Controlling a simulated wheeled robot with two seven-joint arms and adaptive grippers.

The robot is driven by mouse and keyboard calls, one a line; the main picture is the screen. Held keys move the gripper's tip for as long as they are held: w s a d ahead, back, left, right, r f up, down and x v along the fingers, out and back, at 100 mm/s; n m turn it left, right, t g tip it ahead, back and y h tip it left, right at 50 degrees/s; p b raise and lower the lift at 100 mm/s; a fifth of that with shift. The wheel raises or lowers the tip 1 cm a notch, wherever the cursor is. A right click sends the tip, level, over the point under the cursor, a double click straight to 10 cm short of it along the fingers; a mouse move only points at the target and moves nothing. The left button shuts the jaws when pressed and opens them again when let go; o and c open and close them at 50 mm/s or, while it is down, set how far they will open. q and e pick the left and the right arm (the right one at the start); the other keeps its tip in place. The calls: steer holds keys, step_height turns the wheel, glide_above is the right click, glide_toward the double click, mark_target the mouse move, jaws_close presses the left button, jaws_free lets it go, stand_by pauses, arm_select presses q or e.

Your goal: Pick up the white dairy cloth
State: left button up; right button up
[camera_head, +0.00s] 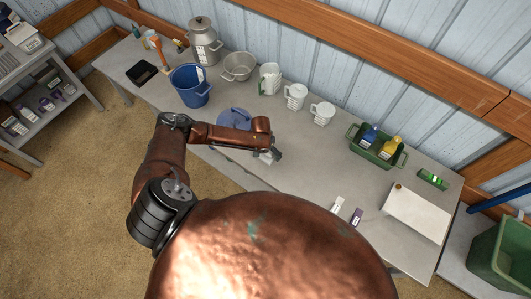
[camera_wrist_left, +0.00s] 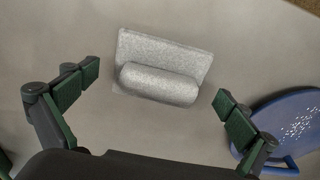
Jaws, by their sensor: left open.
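The white dairy cloth (camera_wrist_left: 165,65) shows in the left wrist view as a speckled pale grey-white piece, a flat rectangle with a thick rounded fold along its near side. It lies on the grey table. My left gripper (camera_wrist_left: 155,88) is open, with one green-padded finger to each side of the cloth and neither touching it in the picture. In the head view my left gripper (camera_head: 272,153) hangs over the middle of the table, and the cloth is mostly hidden beneath it. My right gripper is not in view.
A blue perforated disc (camera_wrist_left: 290,122) lies right of the cloth in the wrist view. In the head view, a blue bucket (camera_head: 190,88), a metal pot (camera_head: 238,67) and white jugs (camera_head: 296,96) stand behind. A green caddy (camera_head: 375,151) and white board (camera_head: 417,214) are to the right.

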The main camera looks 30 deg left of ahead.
arm_select(q)
steer(key=shift+c, duration=0.3)
steer(key=c, duration=1.3)
steer(key=shift+r, duration=0.1)
steer(key=shift+r, duration=0.55)
steer(key=s+d+r, duration=0.9)
steer(key=s+r, duration=0.1)
steer(key=r, duration=0.1)
steer(key=shift+s+r+b, duration=0.3)
steer(key=shift+r+b, duration=0.1)
steer(key=shift+d, duration=0.1)
